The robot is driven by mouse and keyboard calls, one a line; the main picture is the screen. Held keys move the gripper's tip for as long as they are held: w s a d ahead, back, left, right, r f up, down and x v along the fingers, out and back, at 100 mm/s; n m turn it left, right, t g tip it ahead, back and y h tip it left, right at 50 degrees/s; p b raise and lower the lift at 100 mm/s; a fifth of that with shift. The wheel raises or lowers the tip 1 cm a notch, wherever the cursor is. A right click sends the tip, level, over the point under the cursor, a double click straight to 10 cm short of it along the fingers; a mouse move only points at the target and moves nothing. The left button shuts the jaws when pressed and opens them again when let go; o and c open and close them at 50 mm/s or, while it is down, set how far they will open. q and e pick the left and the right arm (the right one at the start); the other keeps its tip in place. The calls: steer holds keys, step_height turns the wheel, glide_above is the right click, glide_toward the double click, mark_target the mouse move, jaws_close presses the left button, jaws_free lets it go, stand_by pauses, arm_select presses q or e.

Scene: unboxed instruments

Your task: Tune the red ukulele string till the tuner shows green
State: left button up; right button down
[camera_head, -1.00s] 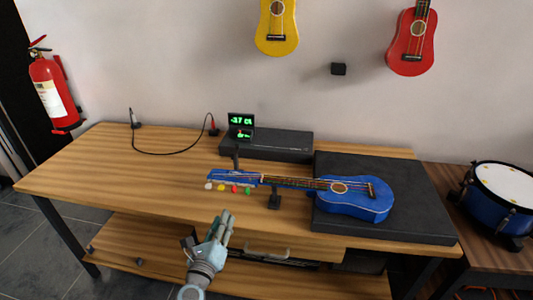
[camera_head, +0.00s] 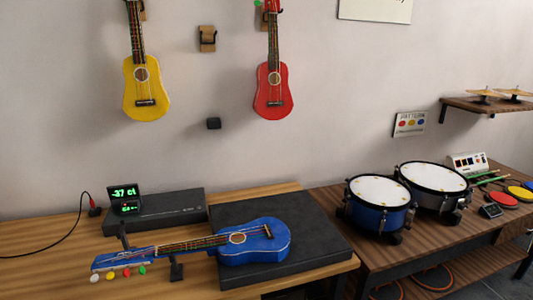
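A blue ukulele (camera_head: 262,236) lies with its body on a dark mat (camera_head: 325,250). Its neck points left and rests on a small black stand (camera_head: 176,269). The strings run along the neck, too fine to pick out the red one surely. A small black tuner (camera_head: 123,196) stands behind the headstock, its upper screen reading about -37 ct in green digits; a smaller green readout sits below. Neither gripper is in view.
A long dark box (camera_head: 170,210) lies behind the neck. A cable with a red plug (camera_head: 94,207) lies at left. A yellow ukulele (camera_head: 147,90) and a red ukulele (camera_head: 273,88) hang on the wall. Drums (camera_head: 380,205) stand on another table at right.

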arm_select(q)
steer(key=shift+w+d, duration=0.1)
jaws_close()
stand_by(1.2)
